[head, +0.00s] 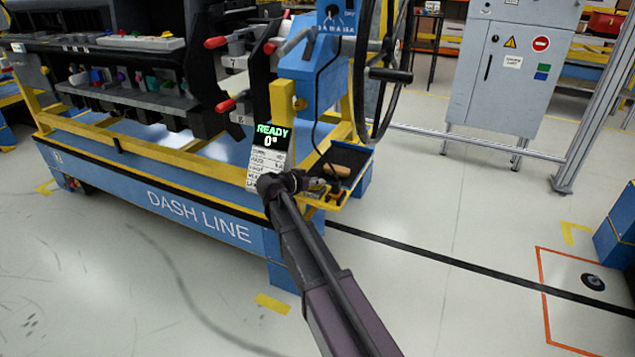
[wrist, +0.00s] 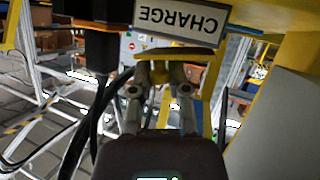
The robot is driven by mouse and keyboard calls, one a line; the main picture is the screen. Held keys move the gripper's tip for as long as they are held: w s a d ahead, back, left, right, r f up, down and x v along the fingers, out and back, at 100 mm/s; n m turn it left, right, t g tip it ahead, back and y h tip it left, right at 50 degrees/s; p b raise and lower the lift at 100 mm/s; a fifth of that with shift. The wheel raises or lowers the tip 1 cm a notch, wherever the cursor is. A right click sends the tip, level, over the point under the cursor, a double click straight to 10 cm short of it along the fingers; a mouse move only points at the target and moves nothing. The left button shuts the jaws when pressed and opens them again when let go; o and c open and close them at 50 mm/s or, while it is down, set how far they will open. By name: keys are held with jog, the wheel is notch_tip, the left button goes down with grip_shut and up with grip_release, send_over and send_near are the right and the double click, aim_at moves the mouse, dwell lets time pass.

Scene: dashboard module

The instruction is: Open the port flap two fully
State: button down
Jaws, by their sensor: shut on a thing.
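In the wrist view a white plate reading CHARGE (wrist: 182,17) appears upside down at the top, with a yellow edge beside it. My gripper (wrist: 160,72) has its two fingers on either side of a small yellow piece (wrist: 158,76) close to that edge. It is shut on this piece, which looks like the tab of port flap two. How far the flap is open cannot be told. In the head view my gripper (head: 288,182) is at the right end of the dash line, just below the READY display (head: 272,137); it hides the flap there.
The blue DASH LINE base (head: 200,215) runs left under the dashboard module (head: 150,75). A steering wheel (head: 390,75) and a small tray (head: 345,165) stand close to my arm. A grey cabinet (head: 510,75) is behind. Floor is clear at front.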

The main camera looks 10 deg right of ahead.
jog(key=shift+w+a+r+n+h, duration=0.1)
jog(key=shift+r+n+h, duration=0.15)
jog(key=shift+n+h, duration=0.2)
jog(key=c, duration=0.6)
grip_release()
